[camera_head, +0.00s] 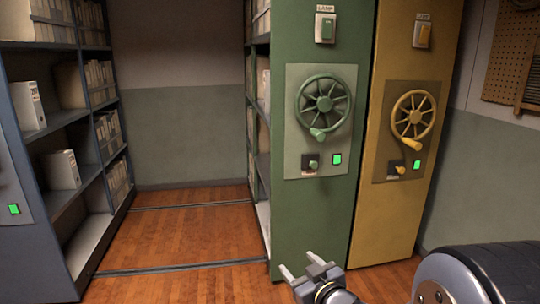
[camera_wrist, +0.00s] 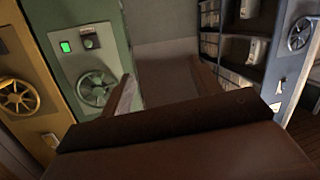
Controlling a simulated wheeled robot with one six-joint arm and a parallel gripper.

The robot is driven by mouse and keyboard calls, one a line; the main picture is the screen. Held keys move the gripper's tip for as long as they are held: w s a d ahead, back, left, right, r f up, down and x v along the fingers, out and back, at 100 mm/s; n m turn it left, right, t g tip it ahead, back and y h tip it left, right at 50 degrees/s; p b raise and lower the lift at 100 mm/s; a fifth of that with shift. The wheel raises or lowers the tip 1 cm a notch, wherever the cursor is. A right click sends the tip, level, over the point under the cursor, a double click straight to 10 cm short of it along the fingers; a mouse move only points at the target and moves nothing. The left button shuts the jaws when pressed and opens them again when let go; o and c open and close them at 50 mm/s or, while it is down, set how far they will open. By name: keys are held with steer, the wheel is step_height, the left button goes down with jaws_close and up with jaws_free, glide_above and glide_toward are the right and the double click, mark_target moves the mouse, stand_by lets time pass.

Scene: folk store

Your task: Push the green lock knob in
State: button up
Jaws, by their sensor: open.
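The green lock knob (camera_head: 313,164) sits on a small dark plate low on the grey panel of the green cabinet (camera_head: 285,215), below the green handwheel (camera_head: 325,103). Beside it is a lit green indicator (camera_head: 337,160). The knob also shows in the wrist view (camera_wrist: 88,43), where the scene appears upside down. My gripper (camera_head: 300,264) is open and empty, low in front of the green cabinet's base. It shows below the knob in the head view and apart from the panel. How far out the knob stands is too small to tell.
A yellow cabinet (camera_head: 385,225) with its own handwheel (camera_head: 412,115) and yellow knob (camera_head: 400,170) stands close on the right. Blue-grey shelving (camera_head: 45,235) with binders stands at left. The wooden aisle floor (camera_head: 185,235) between is clear, crossed by floor rails.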

steer(key=s+d+r+m+g+h+p, duration=0.3)
steer(key=s+d+m+g+h+p, duration=0.1)
steer(key=s+d+p, duration=0.3)
steer(key=shift+s+d+m+h, duration=0.15)
steer(key=shift+s+m+h, duration=0.15)
steer(key=shift+s+h, duration=0.5)
